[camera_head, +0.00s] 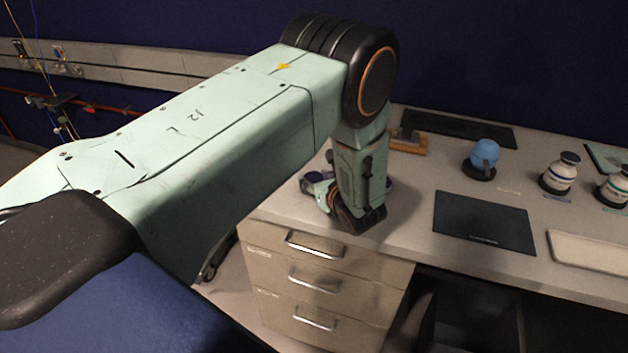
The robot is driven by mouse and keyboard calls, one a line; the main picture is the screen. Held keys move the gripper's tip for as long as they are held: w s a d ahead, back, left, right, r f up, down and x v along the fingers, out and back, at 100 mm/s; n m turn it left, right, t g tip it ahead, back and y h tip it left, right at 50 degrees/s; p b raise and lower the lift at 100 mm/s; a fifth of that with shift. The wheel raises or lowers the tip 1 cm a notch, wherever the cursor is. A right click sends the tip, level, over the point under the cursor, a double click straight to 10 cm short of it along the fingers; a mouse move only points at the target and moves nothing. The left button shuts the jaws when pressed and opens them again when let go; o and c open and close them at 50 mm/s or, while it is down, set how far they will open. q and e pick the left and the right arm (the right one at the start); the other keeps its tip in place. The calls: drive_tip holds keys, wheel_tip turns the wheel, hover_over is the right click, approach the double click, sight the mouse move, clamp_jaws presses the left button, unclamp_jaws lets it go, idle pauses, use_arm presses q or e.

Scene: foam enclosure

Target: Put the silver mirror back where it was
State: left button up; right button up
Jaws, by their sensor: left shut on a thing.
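My left gripper (334,196) is low over the left end of the grey worktop, at the lower end of the pale green arm. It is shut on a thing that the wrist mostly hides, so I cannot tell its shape. Small bluish-purple and grey parts show on both sides of the wrist, close to the worktop. I cannot make out for sure whether they belong to the silver mirror. No mirror shows clearly elsewhere on the worktop. My right gripper is not in view.
On the worktop (400,232) are a dark flat mat (484,221), a blue rounded object (484,158) on a black base, white bottles (559,174), a pale tray (590,253) and a black panel (458,127) at the back. Drawers (315,282) are below the left end.

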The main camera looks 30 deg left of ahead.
sight(317, 181)
use_arm(q)
wheel_tip(317, 181, up, 9)
drive_tip(key=shift+r, duration=0.1)
drive_tip(key=w+d+b, duration=0.3)
drive_tip(key=w+b, duration=0.2)
drive_tip(key=b, duration=0.1)
drive_tip(key=f, duration=0.5)
drive_tip(key=shift+w+a+f, duration=0.1)
drive_tip(key=shift+a+f, duration=0.05)
drive_tip(key=shift+a, duration=0.05)
drive_tip(key=f, duration=0.3)
drive_tip(key=shift+s+f, duration=0.2)
drive_tip(key=shift+w+f, duration=0.15)
